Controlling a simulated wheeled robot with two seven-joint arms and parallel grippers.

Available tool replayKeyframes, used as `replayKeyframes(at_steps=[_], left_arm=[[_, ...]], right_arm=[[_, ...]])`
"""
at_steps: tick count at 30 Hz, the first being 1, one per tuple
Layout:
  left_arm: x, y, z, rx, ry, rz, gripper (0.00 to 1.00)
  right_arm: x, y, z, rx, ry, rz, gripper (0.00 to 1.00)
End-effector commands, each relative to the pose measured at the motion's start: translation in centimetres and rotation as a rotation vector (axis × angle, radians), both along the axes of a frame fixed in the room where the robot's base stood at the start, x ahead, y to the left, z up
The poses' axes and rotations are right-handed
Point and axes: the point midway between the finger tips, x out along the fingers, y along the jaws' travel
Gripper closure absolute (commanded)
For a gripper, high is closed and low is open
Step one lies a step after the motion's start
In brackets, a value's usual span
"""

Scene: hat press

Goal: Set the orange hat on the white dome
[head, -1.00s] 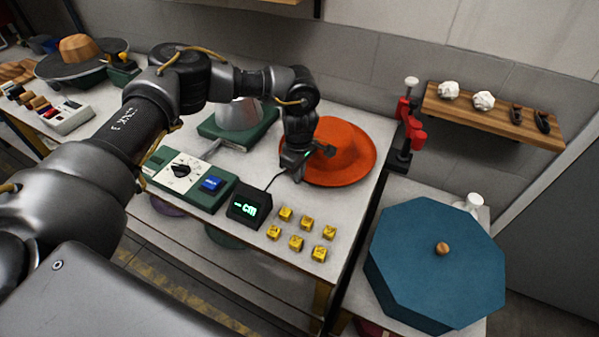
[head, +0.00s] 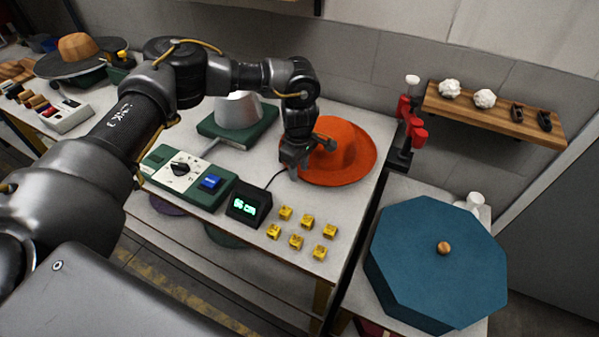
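The orange hat (head: 347,158) lies brim down on the grey table (head: 262,272), toward its right rear. The white dome (head: 240,110) stands on a green base left of the hat and is partly hidden behind my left arm. My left gripper (head: 294,172) points down at the near left edge of the hat's brim. Its fingers are small and dark here, and I cannot tell whether they are apart or closed on the brim. My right gripper is not in view.
A control box (head: 184,178) with a dial and blue button, a small display (head: 248,206) and several yellow blocks (head: 296,242) occupy the table front. A red clamp-like device (head: 410,130) stands right of the hat. A blue octagonal box (head: 425,285) sits further right.

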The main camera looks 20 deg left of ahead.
Motion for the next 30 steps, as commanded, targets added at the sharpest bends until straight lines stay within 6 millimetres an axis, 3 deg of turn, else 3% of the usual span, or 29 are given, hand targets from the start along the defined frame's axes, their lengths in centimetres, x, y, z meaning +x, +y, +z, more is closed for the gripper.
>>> replayKeyframes(at_steps=[12,18,26,30], left_arm=[[0.1,0.0,7.7,-0.001,-0.004,-0.001,0.65],[0.0,0.0,9.1,-0.001,-0.002,-0.001,0.65],[0.0,0.0,9.3,-0.001,-0.001,-0.001,0.65],[0.0,0.0,11.0,-0.001,-0.002,-0.001,0.65]], right_arm=[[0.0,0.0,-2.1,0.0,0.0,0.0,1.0],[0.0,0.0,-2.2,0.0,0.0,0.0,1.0],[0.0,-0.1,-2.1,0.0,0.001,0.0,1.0],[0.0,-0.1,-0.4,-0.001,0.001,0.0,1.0]])
